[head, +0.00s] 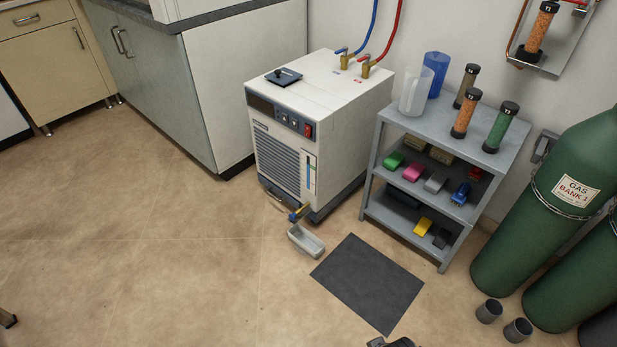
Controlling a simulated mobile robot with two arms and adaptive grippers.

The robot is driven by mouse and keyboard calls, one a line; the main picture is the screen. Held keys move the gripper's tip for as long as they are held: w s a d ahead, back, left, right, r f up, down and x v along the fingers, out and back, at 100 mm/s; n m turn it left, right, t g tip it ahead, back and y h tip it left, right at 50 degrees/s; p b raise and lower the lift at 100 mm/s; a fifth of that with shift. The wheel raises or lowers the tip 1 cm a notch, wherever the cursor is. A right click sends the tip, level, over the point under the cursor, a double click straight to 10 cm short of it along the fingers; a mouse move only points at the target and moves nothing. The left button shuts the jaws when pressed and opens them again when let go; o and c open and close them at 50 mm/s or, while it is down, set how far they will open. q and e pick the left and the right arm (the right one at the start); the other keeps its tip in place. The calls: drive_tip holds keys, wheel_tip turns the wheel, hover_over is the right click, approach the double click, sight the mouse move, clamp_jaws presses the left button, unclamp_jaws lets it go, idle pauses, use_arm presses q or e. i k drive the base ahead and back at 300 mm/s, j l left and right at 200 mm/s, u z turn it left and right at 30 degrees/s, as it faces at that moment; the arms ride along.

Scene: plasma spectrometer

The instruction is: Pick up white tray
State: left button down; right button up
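The white tray (305,241), a small shallow pale-grey oblong, lies on the floor at the front of the white chiller unit (310,125). It sits just below a brass drain valve with a blue handle (299,213). Part of a dark gripper, seemingly my right one (390,343), shows at the bottom edge, below the dark mat and well apart from the tray. It is cut off, so its fingers cannot be judged. My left gripper is not clearly in view.
A dark grey mat (367,283) lies right of the tray. A grey shelf (452,150) holds jugs, tubes and small coloured items. Green gas cylinders (545,215) and two grey cups (489,311) stand at the right. The floor at left is clear.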

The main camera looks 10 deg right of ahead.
sight(306, 242)
drive_tip(key=i, duration=0.9)
drive_tip(key=l+z, duration=0.05)
